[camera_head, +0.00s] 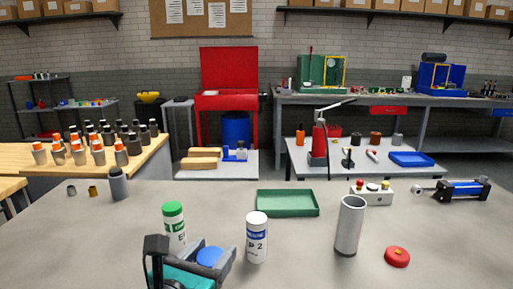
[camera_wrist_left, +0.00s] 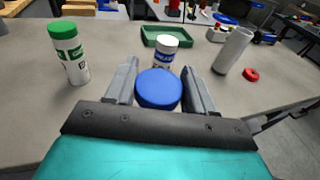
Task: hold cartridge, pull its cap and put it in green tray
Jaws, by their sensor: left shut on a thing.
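My left gripper (camera_head: 210,250) is in the lower left of the head view, its fingers closed on the sides of a blue-capped cartridge. The round blue cap (camera_wrist_left: 158,88) sits between the fingers in the left wrist view; the body below it is hidden. A white-capped cartridge (camera_head: 257,240) with a blue band stands upright just beyond, to the right. A green-capped cartridge (camera_head: 174,228) stands upright at the left. The green tray (camera_head: 287,213) lies behind them and looks empty. My right gripper is not in view.
A grey metal cylinder (camera_head: 348,228) stands at the right, with a loose red cap (camera_head: 397,256) beside it. A button box (camera_head: 371,195) and a blue actuator (camera_head: 465,188) are farther back. The table between the white-capped cartridge and the tray is clear.

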